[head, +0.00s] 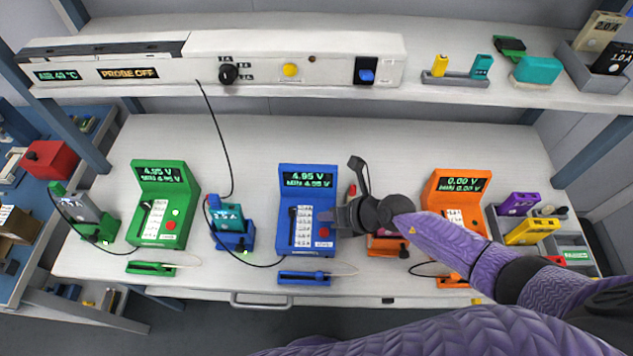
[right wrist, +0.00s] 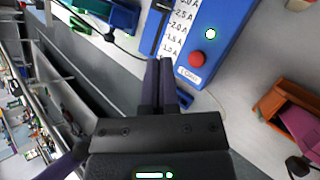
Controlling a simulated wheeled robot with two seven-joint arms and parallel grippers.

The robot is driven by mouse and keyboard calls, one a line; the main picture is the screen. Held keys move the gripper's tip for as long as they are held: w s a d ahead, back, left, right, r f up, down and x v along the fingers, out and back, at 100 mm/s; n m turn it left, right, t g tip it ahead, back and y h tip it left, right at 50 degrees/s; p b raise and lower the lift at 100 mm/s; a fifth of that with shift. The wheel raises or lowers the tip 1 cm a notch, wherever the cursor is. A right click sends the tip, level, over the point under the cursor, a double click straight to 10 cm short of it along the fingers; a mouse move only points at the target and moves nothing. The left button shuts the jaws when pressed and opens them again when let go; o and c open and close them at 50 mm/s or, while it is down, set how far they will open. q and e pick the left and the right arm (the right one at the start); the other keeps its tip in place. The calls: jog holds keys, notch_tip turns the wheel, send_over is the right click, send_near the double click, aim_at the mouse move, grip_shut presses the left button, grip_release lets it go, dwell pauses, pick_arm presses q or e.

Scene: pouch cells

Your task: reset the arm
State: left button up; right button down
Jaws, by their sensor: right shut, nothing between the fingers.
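My right arm comes in from the lower right of the head view, and its gripper (head: 345,217) is at the right side of the blue tester (head: 294,245). In the right wrist view the fingers of this gripper (right wrist: 166,85) are together with nothing between them. They point at the front edge of the blue tester (right wrist: 228,30), close to its red button (right wrist: 198,61); I cannot tell if they touch it. The blue tester reads 4.95 V. My left gripper does not show.
A green tester (head: 150,215) stands to the left, with a teal cell in a blue holder (head: 235,240) between. An orange tester (head: 456,190) reading 0.00 V is partly behind my arm. A tray of purple and yellow cells (head: 492,222) is at the right. A shelf (head: 300,90) runs above.

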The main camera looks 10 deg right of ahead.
jog(key=w+a+r+m+t+y, duration=0.2)
jog(key=a+r+m+t, duration=0.35)
jog(key=r, duration=0.25)
jog(key=d+r+m+t+h, duration=0.55)
jog(key=d+m+h, duration=0.2)
jog(key=m, duration=0.85)
jog(key=s+d+f+m+g+h, duration=0.1)
jog(key=s+f+m+g, duration=0.1)
jog(key=s+m+g, duration=0.6)
jog(key=s+d+f+m+g+h, duration=0.15)
jog(key=s+m+g, duration=0.35)
jog(key=s, duration=0.5)
jog(key=s+f+g+y+b, duration=0.2)
jog(key=f+b, duration=0.5)
jog(key=f, duration=1.8)
jog(key=s+d+f+b, duration=0.1)
jog(key=s+f+b, duration=0.1)
jog(key=s+f, duration=0.5)
jog(key=s+d+f+g+h+b, duration=0.1)
jog(key=s+f+b, duration=0.2)
jog(key=s+f, duration=0.4)
notch_tip(320, 180, down, 3)
jog(key=shift+d+b, duration=0.25)
jog(key=shift+b, duration=0.1)
